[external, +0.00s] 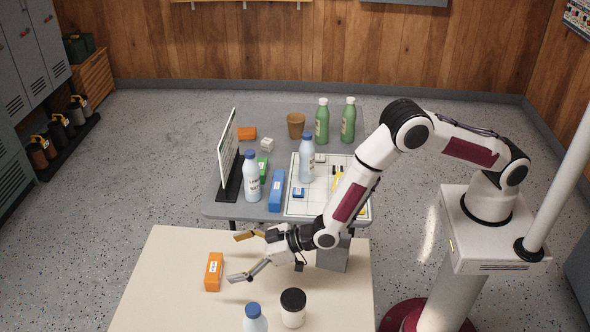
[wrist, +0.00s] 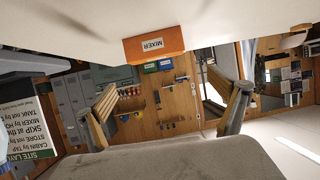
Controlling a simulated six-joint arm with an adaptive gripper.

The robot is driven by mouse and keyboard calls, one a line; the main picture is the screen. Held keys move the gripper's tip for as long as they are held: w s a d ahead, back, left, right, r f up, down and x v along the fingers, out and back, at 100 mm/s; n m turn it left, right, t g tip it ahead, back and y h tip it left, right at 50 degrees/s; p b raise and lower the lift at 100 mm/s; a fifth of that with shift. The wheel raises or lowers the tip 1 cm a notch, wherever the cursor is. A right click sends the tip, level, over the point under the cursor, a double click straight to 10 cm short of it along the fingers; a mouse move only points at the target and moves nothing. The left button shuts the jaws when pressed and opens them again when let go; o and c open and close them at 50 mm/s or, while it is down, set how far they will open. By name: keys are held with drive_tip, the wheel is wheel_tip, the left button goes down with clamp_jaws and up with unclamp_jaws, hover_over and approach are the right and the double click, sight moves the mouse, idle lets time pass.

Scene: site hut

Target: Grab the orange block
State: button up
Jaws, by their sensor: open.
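An orange block (external: 214,271) lies on the cream near table. In the wrist view, which is upside down, the orange block (wrist: 155,44) shows the label "MIXER" on its near face, on the pale table top along the picture's top. My gripper (external: 234,258) is open and points left over the table, with the block just left of its fingertips. In the wrist view, my gripper's two fingers (wrist: 166,90) stand wide apart with nothing between them; the block shows above and between them.
A white lidded jar (external: 293,311) and a blue-capped bottle (external: 255,320) stand near the front edge. A grey box (external: 333,254) stands behind my wrist. The grey far table (external: 220,205) holds bottles, blocks, a sign and a cup. The cream table's left part is clear.

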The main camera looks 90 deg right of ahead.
sight(218, 267)
drive_tip(key=shift+a+f, duration=0.2)
drive_tip(key=shift+f, duration=0.8)
drive_tip(key=shift+w, duration=0.1)
drive_tip(key=shift+x, duration=1.25)
drive_tip(key=shift+w+d+f, duration=0.1)
drive_tip(key=shift+d+x, duration=0.1)
drive_tip(key=shift+x, duration=0.6)
drive_tip(key=shift+d+x, duration=0.15)
drive_tip(key=shift+x, duration=1.6)
drive_tip(key=shift+f, duration=0.15)
